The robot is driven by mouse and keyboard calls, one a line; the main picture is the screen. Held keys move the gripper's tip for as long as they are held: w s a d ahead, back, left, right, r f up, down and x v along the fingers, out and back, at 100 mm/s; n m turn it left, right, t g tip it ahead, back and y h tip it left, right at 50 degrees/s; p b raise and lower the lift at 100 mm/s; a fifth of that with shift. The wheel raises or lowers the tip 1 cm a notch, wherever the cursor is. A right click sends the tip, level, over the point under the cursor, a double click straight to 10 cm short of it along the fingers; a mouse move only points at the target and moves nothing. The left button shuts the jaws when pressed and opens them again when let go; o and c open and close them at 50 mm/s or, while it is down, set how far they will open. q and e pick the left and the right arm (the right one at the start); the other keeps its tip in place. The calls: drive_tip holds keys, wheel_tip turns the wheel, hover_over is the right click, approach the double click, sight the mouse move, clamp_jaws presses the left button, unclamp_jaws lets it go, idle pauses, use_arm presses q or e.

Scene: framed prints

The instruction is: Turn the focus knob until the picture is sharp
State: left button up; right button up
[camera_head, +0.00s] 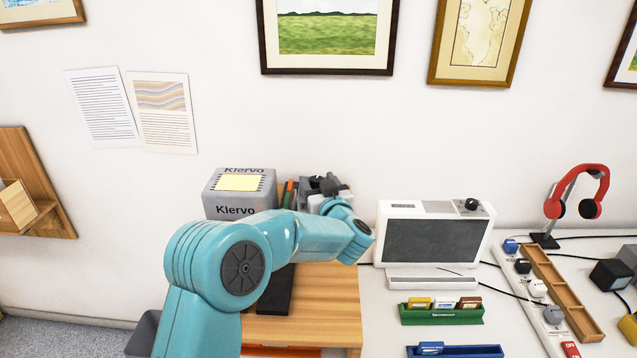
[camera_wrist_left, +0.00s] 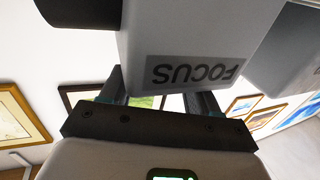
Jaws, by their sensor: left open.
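My left gripper (camera_head: 325,187) is in the head view beside the grey Klervo box, partly behind its own teal arm. In the left wrist view my left gripper (camera_wrist_left: 160,92) has its two fingers apart, with nothing visible held between them. A pale housing with a FOCUS label (camera_wrist_left: 193,72), seen upside down, is close in front of the fingers and hides their far ends. A black cylinder (camera_wrist_left: 78,10) shows at its upper left; I cannot tell if it is the focus knob. A white device with a dark screen (camera_head: 433,241) and a black knob (camera_head: 471,204) stands right. My right gripper is not in view.
The Klervo box (camera_head: 240,193) and some pens (camera_head: 288,193) stand by the arm on a wooden surface (camera_head: 335,318). Framed prints (camera_head: 327,35) hang behind.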

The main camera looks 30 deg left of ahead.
use_arm(q)
drive_tip(key=shift+c, duration=0.2)
drive_tip(key=c, duration=1)
drive_tip(key=m+t+h+b, duration=0.1)
drive_tip(key=b, duration=0.1)
drive_tip(key=m+t+h+b, duration=0.1)
drive_tip(key=h+b, duration=0.1)
drive_tip(key=m+t+h+b, duration=0.1)
drive_tip(key=m+t+b, duration=0.1)
drive_tip(key=shift+s+a+f+h, duration=0.25)
drive_tip(key=shift+a+h, duration=0.15)
drive_tip(key=shift+r+m+t+h+b, duration=0.2)
drive_tip(key=shift+m+t+h+b, duration=0.1)
drive_tip(key=shift+m+h+b, duration=0.25)
drive_tip(key=shift+d+r, duration=0.1)
drive_tip(key=shift+r, duration=0.05)
drive_tip(key=o, duration=1)
drive_tip(key=shift+o, duration=0.2)
